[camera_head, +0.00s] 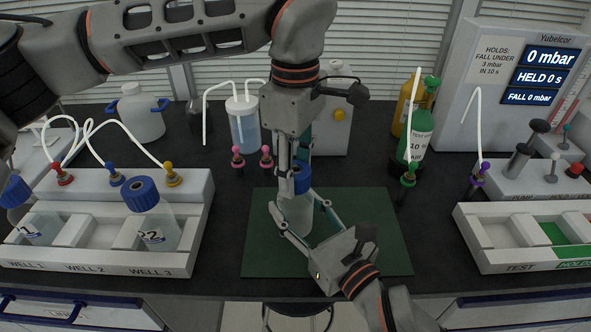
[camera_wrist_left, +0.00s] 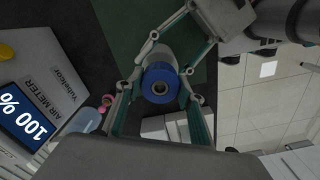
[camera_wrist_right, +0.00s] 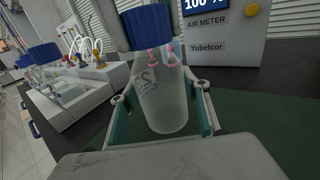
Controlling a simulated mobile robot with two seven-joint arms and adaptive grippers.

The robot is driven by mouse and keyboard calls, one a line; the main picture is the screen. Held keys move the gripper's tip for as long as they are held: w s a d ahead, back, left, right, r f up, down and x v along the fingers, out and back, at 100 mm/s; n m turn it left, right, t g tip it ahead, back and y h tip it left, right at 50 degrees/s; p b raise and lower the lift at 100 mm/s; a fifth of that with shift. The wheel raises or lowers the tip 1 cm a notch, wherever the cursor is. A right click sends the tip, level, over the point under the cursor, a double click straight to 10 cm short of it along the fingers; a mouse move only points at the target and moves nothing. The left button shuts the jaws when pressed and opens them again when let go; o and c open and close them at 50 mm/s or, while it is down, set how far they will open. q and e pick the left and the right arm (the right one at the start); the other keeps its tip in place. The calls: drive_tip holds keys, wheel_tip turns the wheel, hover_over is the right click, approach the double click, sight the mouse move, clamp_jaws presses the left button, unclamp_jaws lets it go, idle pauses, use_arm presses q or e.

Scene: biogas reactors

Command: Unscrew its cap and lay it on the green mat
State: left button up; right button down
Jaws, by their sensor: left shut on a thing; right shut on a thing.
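A clear bottle (camera_head: 296,213) with a blue cap (camera_head: 302,180) stands upright over the green mat (camera_head: 370,240). My right gripper (camera_head: 296,217) is shut on the bottle's body from the front right. My left gripper (camera_head: 294,172) points straight down from above and is shut on the cap. The left wrist view looks down on the cap (camera_wrist_left: 160,82) between the fingers. The cap still sits on the bottle's neck. The fingers hide part of it.
A rack (camera_head: 100,268) with wells and blue-capped bottles is at left; its bottle (camera_head: 153,225) stands near the mat. A test station (camera_head: 520,262) is at right. Behind the mat are a tubed jar (camera_head: 244,130) and a green bottle (camera_head: 417,140). The mat's left and right parts are bare.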

use_arm(q)
drive_tip(key=n, duration=2.4)
drive_tip(key=shift+n, duration=0.3)
drive_tip(key=n, duration=1.2)
drive_tip(key=shift+n, duration=0.3)
drive_tip(key=n, duration=0.4)
drive_tip(key=shift+r, duration=0.1)
